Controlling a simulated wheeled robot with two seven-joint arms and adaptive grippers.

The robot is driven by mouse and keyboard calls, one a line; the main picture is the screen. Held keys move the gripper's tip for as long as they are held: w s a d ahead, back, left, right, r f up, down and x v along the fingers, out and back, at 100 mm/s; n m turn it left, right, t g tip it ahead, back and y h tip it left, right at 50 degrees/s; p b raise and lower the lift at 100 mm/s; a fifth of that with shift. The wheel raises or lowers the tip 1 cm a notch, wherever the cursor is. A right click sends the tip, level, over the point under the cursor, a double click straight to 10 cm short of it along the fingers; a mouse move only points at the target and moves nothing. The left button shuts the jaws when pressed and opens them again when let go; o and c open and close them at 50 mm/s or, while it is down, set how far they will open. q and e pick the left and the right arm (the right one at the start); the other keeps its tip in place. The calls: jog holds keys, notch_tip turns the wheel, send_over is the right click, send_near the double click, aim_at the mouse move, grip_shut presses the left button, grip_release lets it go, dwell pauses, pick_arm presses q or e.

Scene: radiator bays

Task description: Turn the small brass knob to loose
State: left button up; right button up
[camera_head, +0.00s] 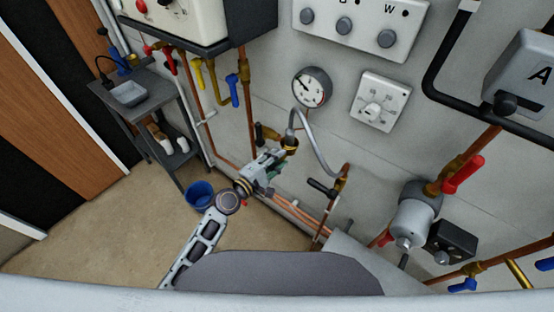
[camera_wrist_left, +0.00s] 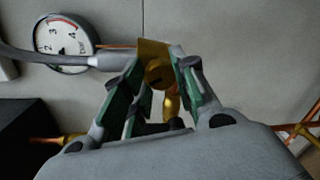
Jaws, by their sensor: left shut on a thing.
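The small brass knob (camera_wrist_left: 158,74) sits at the centre of the left wrist view, on a brass fitting where a grey hose ends. My left gripper (camera_wrist_left: 158,82) is shut on it, with the green-lined fingers on both sides. In the head view my left gripper (camera_head: 272,162) reaches up to the wall pipework. It is just below the brass fitting (camera_head: 289,146) under the curved grey hose (camera_head: 318,150). The fingers hide most of the knob there. My right gripper is not in view.
A pressure gauge (camera_head: 312,87) is on the wall above, and a white dial plate (camera_head: 380,101) is to its right. A black-handled valve (camera_head: 323,188) lies to the right of the gripper. A blue bucket (camera_head: 199,195) and a grey shelf trolley (camera_head: 148,108) stand left.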

pick_arm(q)
jog(key=shift+w+a+n+h, duration=0.1)
jog(key=shift+n+h, duration=0.25)
jog(key=shift+n, duration=2.55)
jog(key=shift+n+h, duration=0.35)
jog(key=shift+n, duration=2.55)
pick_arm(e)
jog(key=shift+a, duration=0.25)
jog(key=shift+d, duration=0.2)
pick_arm(q)
jog(key=o, duration=1.1)
jog(key=shift+f, duration=0.1)
jog(key=shift+c, duration=0.2)
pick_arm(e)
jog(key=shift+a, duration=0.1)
